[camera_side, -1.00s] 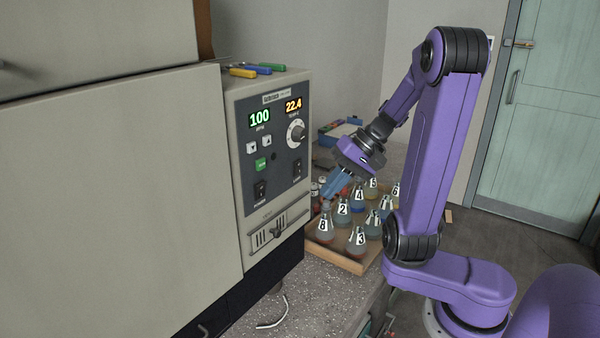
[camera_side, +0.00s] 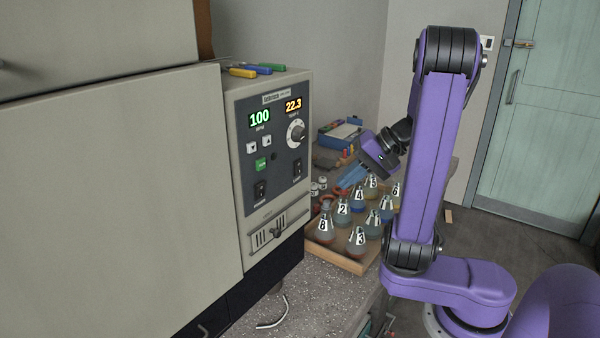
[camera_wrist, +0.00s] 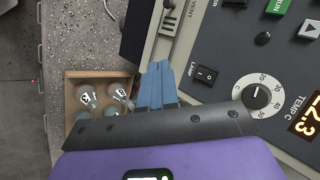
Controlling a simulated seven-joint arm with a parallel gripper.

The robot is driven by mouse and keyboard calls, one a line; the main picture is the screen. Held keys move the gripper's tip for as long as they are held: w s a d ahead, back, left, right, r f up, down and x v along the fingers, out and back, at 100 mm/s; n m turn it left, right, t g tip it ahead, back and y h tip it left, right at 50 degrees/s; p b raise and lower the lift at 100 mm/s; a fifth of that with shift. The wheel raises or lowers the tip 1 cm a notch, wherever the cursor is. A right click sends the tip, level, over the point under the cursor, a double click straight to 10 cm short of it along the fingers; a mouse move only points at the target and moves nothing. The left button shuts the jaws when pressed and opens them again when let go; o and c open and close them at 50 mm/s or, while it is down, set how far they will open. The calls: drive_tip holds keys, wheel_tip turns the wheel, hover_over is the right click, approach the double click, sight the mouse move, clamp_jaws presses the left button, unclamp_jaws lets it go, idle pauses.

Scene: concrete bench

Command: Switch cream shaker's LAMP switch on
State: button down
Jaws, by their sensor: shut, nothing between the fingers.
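The cream shaker (camera_side: 228,120) fills the left of the side view, with a dark control panel (camera_side: 275,130). Its black LAMP rocker switch (camera_side: 297,169) is at the panel's lower right. In the wrist view the LAMP switch (camera_wrist: 206,74) shows close up, with a pale edge, just right of my fingertips; I cannot tell which way it is rocked. My gripper (camera_side: 340,190) has blue fingers, shut and empty, apart from the panel on its right side. The shut fingers also show in the wrist view (camera_wrist: 158,68).
A wooden tray (camera_side: 340,262) of numbered flasks stands below my gripper. The panel also has a POWER switch (camera_side: 260,191), a green button (camera_side: 262,164) and a temperature knob (camera_side: 296,133). A vent slider (camera_side: 279,232) sits below. Screwdrivers (camera_side: 243,72) lie on top.

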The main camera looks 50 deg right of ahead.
sight(299, 167)
drive_tip(key=shift+w, duration=0.15)
drive_tip(key=w+f, duration=0.1)
drive_tip(key=w, duration=0.7)
drive_tip(key=shift+w, duration=0.25)
drive_tip(key=shift+w, duration=0.2)
idle(1.8)
drive_tip(key=shift+w+f, duration=0.1)
drive_tip(key=shift+w, duration=0.15)
drive_tip(key=shift+w, duration=0.25)
idle(0.6)
idle(0.4)
drive_tip(key=shift+s, duration=0.7)
drive_tip(key=shift+s, duration=0.1)
